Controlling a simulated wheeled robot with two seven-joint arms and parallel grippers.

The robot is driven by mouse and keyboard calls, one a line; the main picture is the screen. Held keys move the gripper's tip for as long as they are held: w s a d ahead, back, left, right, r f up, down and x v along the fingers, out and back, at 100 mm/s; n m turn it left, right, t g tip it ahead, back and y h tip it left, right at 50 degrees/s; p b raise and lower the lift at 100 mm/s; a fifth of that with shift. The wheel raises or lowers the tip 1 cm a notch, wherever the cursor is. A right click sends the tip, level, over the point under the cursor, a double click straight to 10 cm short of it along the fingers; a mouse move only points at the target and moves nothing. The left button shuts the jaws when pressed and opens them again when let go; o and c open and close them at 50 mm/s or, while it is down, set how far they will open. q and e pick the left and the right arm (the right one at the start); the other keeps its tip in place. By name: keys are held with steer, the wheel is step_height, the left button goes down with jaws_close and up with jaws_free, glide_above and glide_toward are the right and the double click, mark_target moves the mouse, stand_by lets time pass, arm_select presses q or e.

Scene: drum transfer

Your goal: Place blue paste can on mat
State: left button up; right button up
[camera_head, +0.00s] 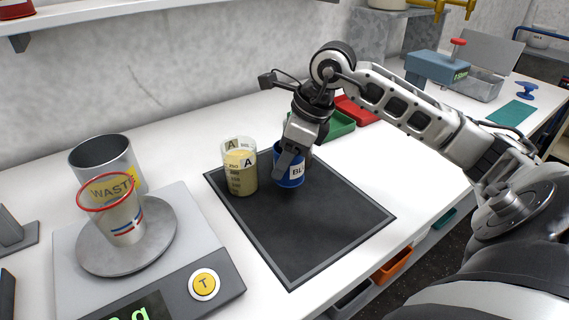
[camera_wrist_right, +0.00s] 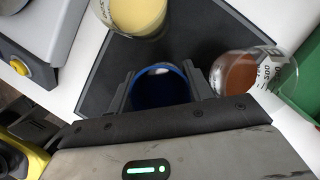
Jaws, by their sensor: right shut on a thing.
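The blue paste can (camera_head: 291,177), with a white label, is at the far part of the dark mat (camera_head: 330,225). It looks upright; I cannot tell for sure whether its base touches the mat. My right gripper (camera_head: 292,156) reaches down and is shut on the can. In the right wrist view the can's open blue rim (camera_wrist_right: 160,70) sits between the two fingers (camera_wrist_right: 163,88). The mat also shows there (camera_wrist_right: 98,95). The fingers hide part of the can in the head view. My left gripper is not in view.
A beaker of yellow paste (camera_head: 240,178) marked A stands just left of the can. A beaker with brown contents (camera_wrist_right: 240,72) is close to the right finger in the wrist view. A scale (camera_head: 205,262) holding a red-rimmed cup (camera_head: 122,218) is at left. The mat's near part is clear.

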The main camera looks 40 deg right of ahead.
steer(key=shift+f, duration=1.55)
steer(key=shift+f, duration=0.15)
steer(key=o, duration=1.1)
steer(key=shift+c, duration=0.2)
steer(key=shift+r, duration=0.3)
steer(key=v, duration=1.1)
steer(key=shift+s+r, duration=0.2)
steer(key=shift+r, duration=0.15)
steer(key=shift+d+f, duration=0.1)
